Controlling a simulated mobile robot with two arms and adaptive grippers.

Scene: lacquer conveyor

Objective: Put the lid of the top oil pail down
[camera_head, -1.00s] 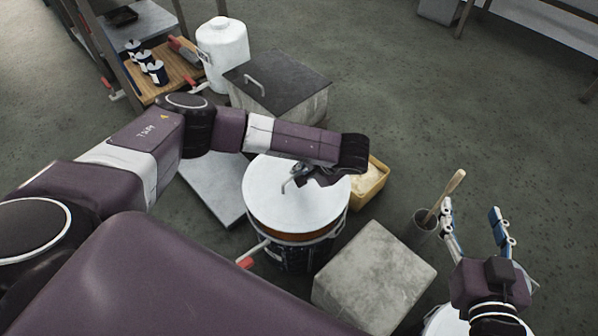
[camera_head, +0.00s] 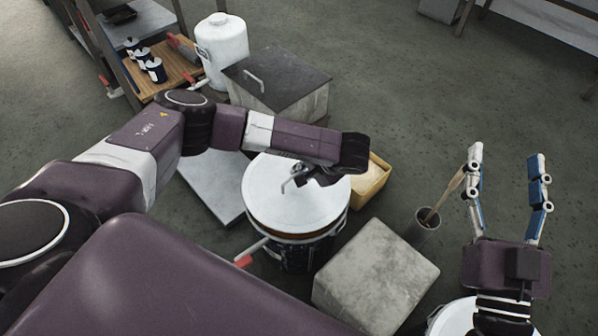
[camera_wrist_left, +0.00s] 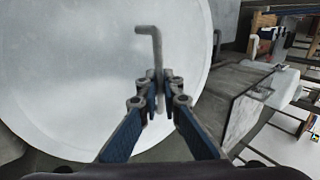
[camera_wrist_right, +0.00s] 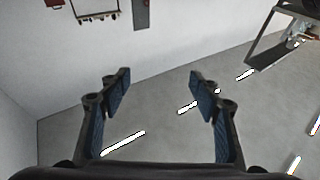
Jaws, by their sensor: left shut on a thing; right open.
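The white round lid (camera_head: 290,215) covers the top of the dark pail (camera_head: 290,256) in the head view, with a thin brown band showing under its near edge. I cannot tell if it is fully seated. My left gripper (camera_head: 300,175) is above the lid, shut on its bent handle (camera_head: 286,187). The left wrist view shows the left fingertips (camera_wrist_left: 160,88) closed around the handle (camera_wrist_left: 150,40), with the pale lid (camera_wrist_left: 70,75) behind. My right gripper (camera_head: 508,158) is open and empty, away at the right; its spread fingers also show in the right wrist view (camera_wrist_right: 160,85).
A grey block (camera_head: 375,275) stands right of the pail, a yellow tub (camera_head: 373,183) behind it, and a grey slab (camera_head: 212,188) to the left. A cup with a wooden stick (camera_head: 427,226) and another white round top (camera_head: 452,318) are near my right gripper.

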